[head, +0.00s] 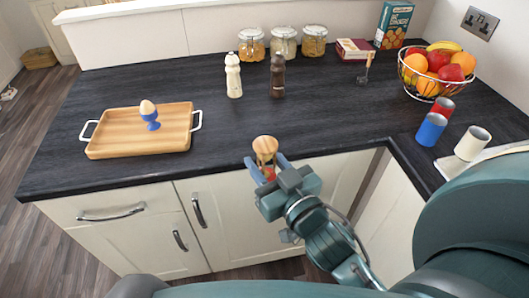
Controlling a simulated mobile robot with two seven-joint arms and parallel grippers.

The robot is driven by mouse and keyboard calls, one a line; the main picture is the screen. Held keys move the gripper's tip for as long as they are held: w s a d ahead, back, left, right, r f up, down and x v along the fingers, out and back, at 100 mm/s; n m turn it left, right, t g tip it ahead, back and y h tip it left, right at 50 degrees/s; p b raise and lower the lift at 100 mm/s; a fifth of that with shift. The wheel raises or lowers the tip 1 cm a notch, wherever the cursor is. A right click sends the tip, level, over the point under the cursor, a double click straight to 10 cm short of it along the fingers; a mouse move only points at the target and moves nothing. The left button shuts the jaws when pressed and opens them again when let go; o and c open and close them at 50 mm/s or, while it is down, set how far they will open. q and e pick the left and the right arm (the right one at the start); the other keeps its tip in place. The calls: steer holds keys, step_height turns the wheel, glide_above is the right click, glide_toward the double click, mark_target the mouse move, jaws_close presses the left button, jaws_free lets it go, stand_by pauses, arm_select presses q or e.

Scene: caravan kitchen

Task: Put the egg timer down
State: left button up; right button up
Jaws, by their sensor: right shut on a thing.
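The egg timer (265,146) has a round wooden top and a reddish part lower down. My right gripper (268,168) is shut on it, with a blue finger on each side. The timer looks upright, at the counter's front edge in the picture. I cannot tell its height above the counter (215,150) or whether it touches it. The gripper hides its lower part. My left gripper is not in view.
A wooden tray (105,145) at left bears an egg (147,107) in a blue egg cup (151,121). Cream (233,77) and dark (277,77) mills stand behind, near jars (284,42). A fruit basket (410,85) and cups (431,129) stand at right. The middle counter is clear.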

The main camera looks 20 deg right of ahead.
steer(key=a+r+n+g+y, duration=0.4)
steer(key=a+r+n+y, duration=0.4)
steer(key=a, duration=0.3)
steer(key=w+a+f+n+g+y, duration=0.3)
steer(key=w+a+f+g+y, duration=0.1)
steer(key=g+y, duration=0.1)
steer(key=shift+w+a+f+n+g+y, duration=0.15)
steer(key=shift+a+f+n+g+y, duration=0.2)
steer(key=shift+y, duration=0.35)
steer(key=shift+r+g, duration=0.15)
steer(key=shift+g, duration=0.2)
steer(key=shift+d+n, duration=0.15)
steer(key=shift+n, duration=0.2)
